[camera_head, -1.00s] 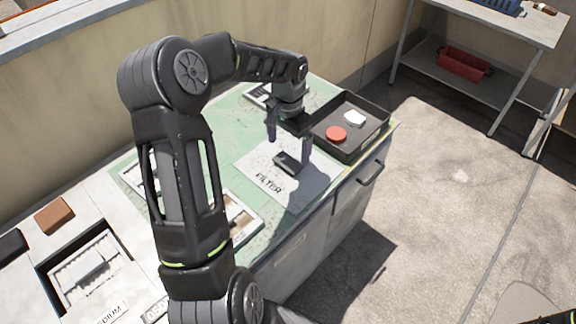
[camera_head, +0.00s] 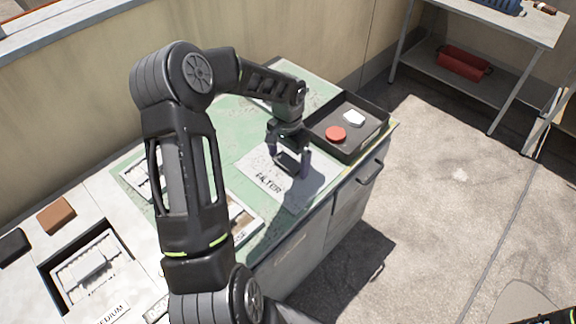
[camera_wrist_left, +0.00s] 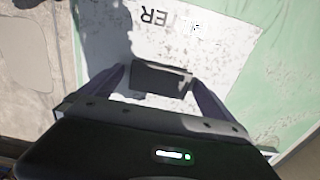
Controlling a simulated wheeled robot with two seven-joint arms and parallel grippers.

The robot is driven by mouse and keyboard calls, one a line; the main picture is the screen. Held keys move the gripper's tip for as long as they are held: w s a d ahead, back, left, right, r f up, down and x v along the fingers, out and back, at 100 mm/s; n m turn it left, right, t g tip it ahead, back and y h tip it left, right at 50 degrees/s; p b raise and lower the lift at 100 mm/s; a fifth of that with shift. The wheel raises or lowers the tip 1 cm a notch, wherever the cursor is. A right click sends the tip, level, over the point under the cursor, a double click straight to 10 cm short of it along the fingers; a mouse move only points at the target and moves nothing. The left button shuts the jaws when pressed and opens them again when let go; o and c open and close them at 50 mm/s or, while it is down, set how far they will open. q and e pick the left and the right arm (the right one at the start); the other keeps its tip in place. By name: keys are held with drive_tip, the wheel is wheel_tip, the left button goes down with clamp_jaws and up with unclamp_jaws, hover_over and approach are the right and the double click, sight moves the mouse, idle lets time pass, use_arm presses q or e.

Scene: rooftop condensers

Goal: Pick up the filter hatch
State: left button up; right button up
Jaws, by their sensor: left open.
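The filter hatch (camera_head: 268,186) is a pale, worn square panel marked FILTER, lying flat on the green top of the cabinet. Its dark block handle (camera_head: 287,163) stands near its middle; it also shows in the left wrist view (camera_wrist_left: 160,78). My left gripper (camera_head: 290,168) is open and low over the hatch. In the left wrist view its fingers (camera_wrist_left: 160,88) stand on either side of the handle. I cannot tell whether they touch it.
A black tray (camera_head: 378,122) with a red round piece (camera_head: 335,134) and a white piece (camera_head: 354,118) stands right behind the hatch. Framed filters (camera_head: 243,220) lie to the left. A brown block (camera_head: 55,215) sits at far left. A shelf with a red bin (camera_head: 464,62) stands at back right.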

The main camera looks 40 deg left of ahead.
sight(289, 162)
use_arm(q)
drive_tip(key=shift+c, duration=0.3)
drive_tip(key=c, duration=1.7)
drive_tip(key=shift+r, duration=0.1)
wheel_tip(289, 162, up, 10)
drive_tip(key=shift+f+b, duration=0.1)
drive_tip(key=shift+b, duration=0.3)
drive_tip(key=shift+n, duration=0.5)
drive_tip(key=w+d, duration=0.1)
drive_tip(key=d, duration=0.6)
drive_tip(key=w+d, duration=0.2)
drive_tip(key=d, duration=0.5)
drive_tip(key=w+d, duration=0.1)
drive_tip(key=d, duration=0.5)
drive_tip(key=shift+w+d, duration=0.25)
drive_tip(key=shift+d, duration=0.15)
